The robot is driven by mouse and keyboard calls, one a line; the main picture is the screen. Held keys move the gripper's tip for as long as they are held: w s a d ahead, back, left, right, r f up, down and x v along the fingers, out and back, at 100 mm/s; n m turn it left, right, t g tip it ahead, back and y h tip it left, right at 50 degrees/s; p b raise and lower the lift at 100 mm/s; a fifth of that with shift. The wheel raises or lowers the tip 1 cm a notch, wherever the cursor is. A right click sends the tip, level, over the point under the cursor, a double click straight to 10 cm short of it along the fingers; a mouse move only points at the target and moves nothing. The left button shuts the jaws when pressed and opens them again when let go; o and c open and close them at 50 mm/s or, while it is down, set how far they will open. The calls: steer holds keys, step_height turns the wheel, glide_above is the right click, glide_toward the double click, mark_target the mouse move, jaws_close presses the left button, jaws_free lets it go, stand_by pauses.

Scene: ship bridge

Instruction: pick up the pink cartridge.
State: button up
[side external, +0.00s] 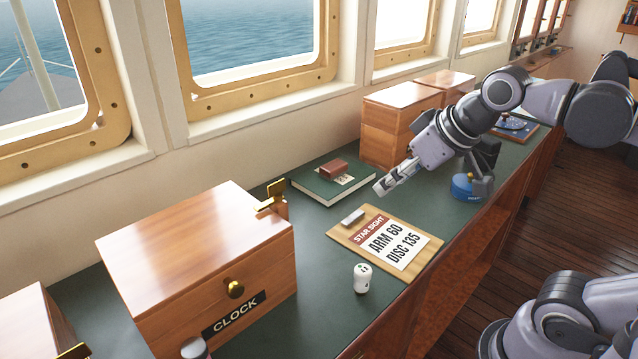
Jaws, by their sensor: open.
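I cannot make out a clearly pink cartridge in the side external view. A small cylinder with a pale top (194,348) is cut off by the bottom edge, in front of the clock box, and its body colour is hard to tell. A small white cylinder with dark dots (362,278) stands upright on the green counter in front of the clipboard. My gripper (384,187) is open and reaches left and down over the counter, between the green book and the clipboard. It appears empty and apart from both cylinders.
A wooden clock box (200,250) fills the left. A clipboard (343,233) lies mid-counter. Behind it, a green book (311,188) bears a reddish-brown block (334,169). Wooden boxes (385,150) stand behind my arm. A blue round object (463,188) sits near the front edge.

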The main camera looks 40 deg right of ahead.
step_height(320, 180, up, 2)
steer(key=n+g+y, duration=0.3)
steer(key=n+g, duration=0.1)
steer(key=n, duration=0.6)
glide_above(201, 347)
steer(key=s+d, duration=0.2)
step_height(201, 347, down, 6)
steer(key=shift+x, duration=5.15)
steer(key=shift+a+r, duration=0.1)
jaws_close()
